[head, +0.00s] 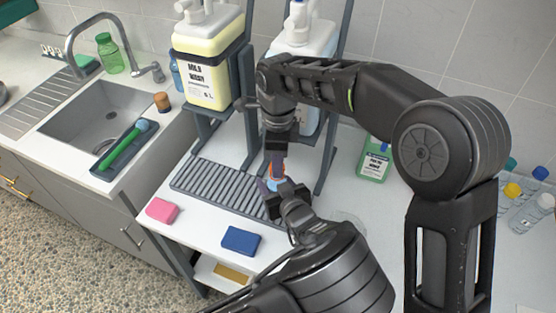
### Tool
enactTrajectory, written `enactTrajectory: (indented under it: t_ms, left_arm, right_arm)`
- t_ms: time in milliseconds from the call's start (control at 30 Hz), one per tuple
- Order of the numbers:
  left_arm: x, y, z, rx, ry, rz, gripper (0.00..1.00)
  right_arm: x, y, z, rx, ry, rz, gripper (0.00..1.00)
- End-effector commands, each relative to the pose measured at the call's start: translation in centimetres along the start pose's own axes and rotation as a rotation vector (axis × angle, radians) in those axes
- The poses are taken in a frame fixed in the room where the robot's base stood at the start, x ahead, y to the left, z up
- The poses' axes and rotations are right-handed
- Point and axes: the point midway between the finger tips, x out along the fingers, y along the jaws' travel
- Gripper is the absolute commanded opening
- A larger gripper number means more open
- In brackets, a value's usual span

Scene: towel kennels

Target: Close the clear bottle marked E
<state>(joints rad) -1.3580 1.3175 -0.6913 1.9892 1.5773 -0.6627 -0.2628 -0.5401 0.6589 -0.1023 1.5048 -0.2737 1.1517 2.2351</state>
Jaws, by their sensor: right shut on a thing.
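My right gripper (278,152) points down over the slatted rack and is shut on a small orange thing, seemingly a cap (279,169). Just below it is a small pale blue, clear piece of a bottle (273,184), mostly hidden by my grippers. I cannot read any letter E on it. Whether the cap touches the bottle is not clear. My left gripper (275,201) comes up from below, its fingers right at the bottle; whether they are shut on it cannot be seen.
Large jugs, one yellow (208,65) and one pale blue (303,40), stand on raised stands behind. A pink sponge (162,210) and a blue sponge (241,240) lie in front. A green bottle (374,160) and several clear bottles (533,210) stand right. The sink (105,112) is left.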

Motion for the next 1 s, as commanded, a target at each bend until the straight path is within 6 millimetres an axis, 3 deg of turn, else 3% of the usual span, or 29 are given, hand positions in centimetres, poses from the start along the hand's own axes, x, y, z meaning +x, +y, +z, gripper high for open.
enactTrajectory:
  t_ms: [700,767,1000]
  left_arm:
    - [0.0,0.0,0.0,0.000,0.000,0.000,0.00]
    - [0.0,0.0,0.0,0.000,0.000,0.000,0.00]
    - [0.0,0.0,0.0,0.000,0.000,0.000,0.00]
  right_arm:
    - [1.1,0.0,0.0,0.016,0.000,0.000,0.00]
    - [1.1,0.0,0.0,0.066,0.001,0.000,0.00]
    - [1.2,0.2,0.1,0.488,0.002,0.000,0.00]
